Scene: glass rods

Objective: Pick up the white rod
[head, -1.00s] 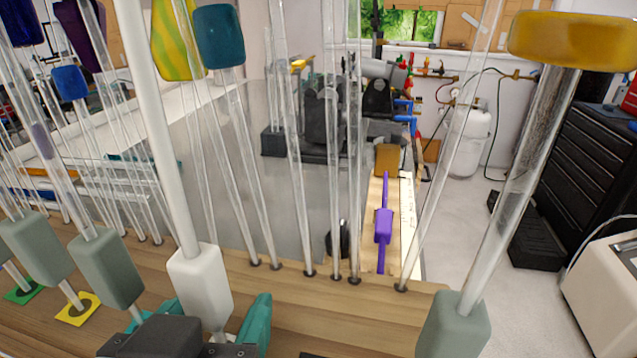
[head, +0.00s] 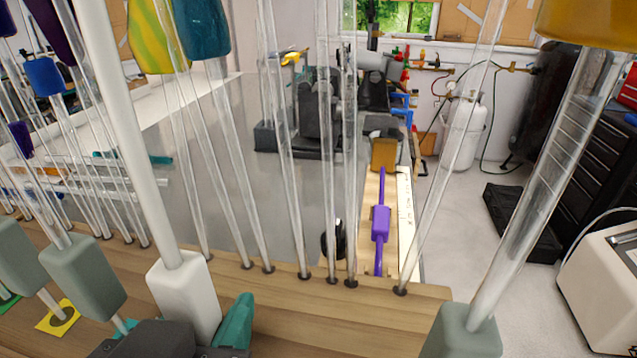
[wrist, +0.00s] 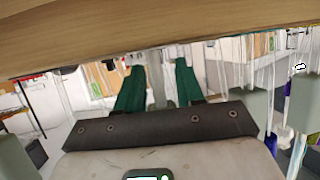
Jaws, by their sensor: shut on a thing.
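The white rod (head: 139,150) is an opaque, slightly tilted rod at the left of the head view, with a white block (head: 184,297) around its lower part. My gripper (head: 184,330) is at the bottom of the head view, its teal fingers on either side of the white block's lower part. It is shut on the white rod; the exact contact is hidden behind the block. In the wrist view, the green fingers of my gripper (wrist: 157,85) stand on either side of a pale upright piece, too blurred to identify surely.
Several clear rods stand in the wooden board (head: 300,320) right of the white rod. Grey-green blocks stand close on the left (head: 85,280) and right (head: 463,332). A purple piece (head: 381,223) lies behind. Open floor (head: 470,215) shows at the right.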

